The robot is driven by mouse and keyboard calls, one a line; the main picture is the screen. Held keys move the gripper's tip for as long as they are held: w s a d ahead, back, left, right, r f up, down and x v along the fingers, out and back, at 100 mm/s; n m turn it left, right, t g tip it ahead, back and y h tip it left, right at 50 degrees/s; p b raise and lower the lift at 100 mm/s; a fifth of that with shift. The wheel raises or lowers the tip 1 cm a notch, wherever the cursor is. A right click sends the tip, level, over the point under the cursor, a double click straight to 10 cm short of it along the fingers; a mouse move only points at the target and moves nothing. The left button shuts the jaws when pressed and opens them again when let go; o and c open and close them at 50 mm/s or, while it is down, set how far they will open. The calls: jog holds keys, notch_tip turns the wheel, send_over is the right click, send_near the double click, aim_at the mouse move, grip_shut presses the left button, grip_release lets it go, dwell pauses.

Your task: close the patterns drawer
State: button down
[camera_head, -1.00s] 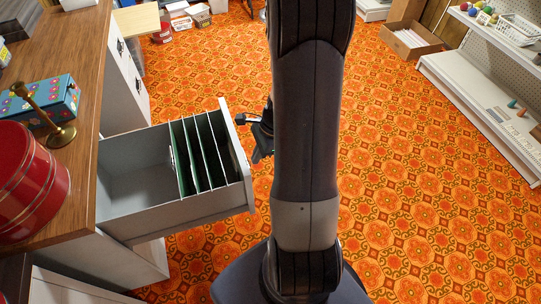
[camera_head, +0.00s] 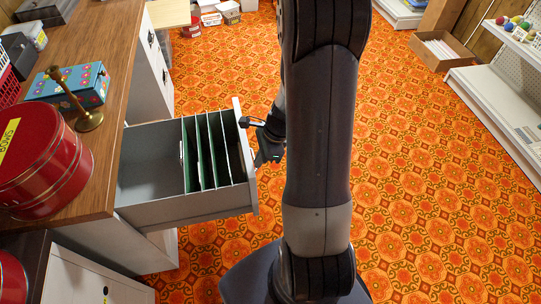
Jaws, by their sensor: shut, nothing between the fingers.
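The patterns drawer (camera_head: 185,208) stands pulled out to the right from the cabinet under the wooden counter, with several green hanging folders (camera_head: 208,150) near its front end. Its white front panel (camera_head: 245,160) faces right, toward my arm. My gripper (camera_head: 262,142) is just right of the drawer front, at its far half, partly hidden behind my arm. It is shut and holds nothing. I cannot tell whether it touches the front panel.
A red tin (camera_head: 42,170), a brass candlestick (camera_head: 88,120) and a blue box (camera_head: 75,88) sit on the counter (camera_head: 125,85). A cardboard box (camera_head: 440,50) and a white shelf unit (camera_head: 495,105) stand at right. The orange patterned floor (camera_head: 420,210) is clear right of my arm.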

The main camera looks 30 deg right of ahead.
jog(key=w+a+p, duration=0.3)
jog(key=a+p, duration=0.1)
jog(key=a, duration=0.8)
jog(key=w+a+p, duration=0.4)
jog(key=a, duration=0.8)
jog(key=w+a+p, duration=0.3)
jog(key=a+p, duration=0.1)
jog(key=a, duration=0.8)
jog(key=shift+w+a, duration=0.25)
jog(key=shift+a, duration=0.05)
jog(key=shift+d, duration=0.1)
